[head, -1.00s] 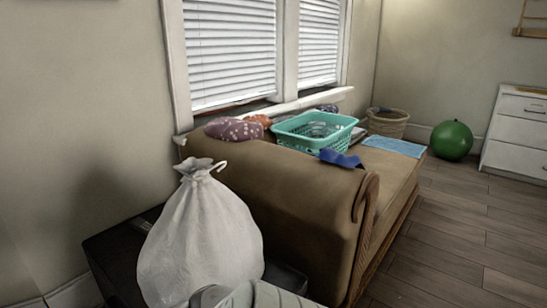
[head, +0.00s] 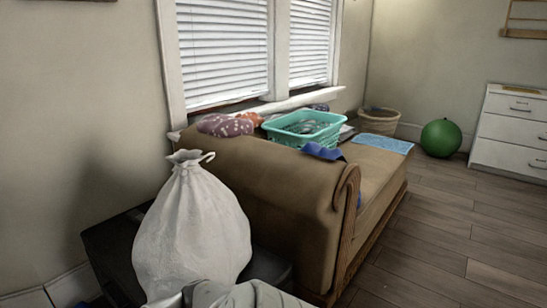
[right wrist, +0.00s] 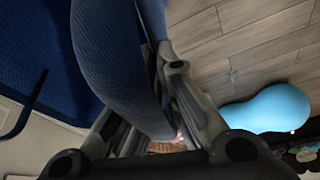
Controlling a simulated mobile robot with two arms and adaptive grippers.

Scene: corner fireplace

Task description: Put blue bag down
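In the right wrist view, a dark blue, woven-looking padded piece (right wrist: 115,60), which I take to be part of the blue bag, runs between the fingers of my right gripper (right wrist: 160,110). The fingers lie close on both sides of it; the contact points are partly hidden. A larger dark blue textured surface with a black strap fills the left of that view; I cannot tell whether it is the same bag. In the head view the blue bag is not clearly seen, and neither gripper shows. A pale part of my arm is at the bottom edge.
A white tied bag (head: 192,230) stands on a black surface (head: 112,238) beside the brown sofa (head: 285,195). A teal basket (head: 303,139) and blue cloth (head: 322,152) lie on the sofa. A green ball (head: 441,138) and white drawers (head: 512,130) stand behind open wooden floor.

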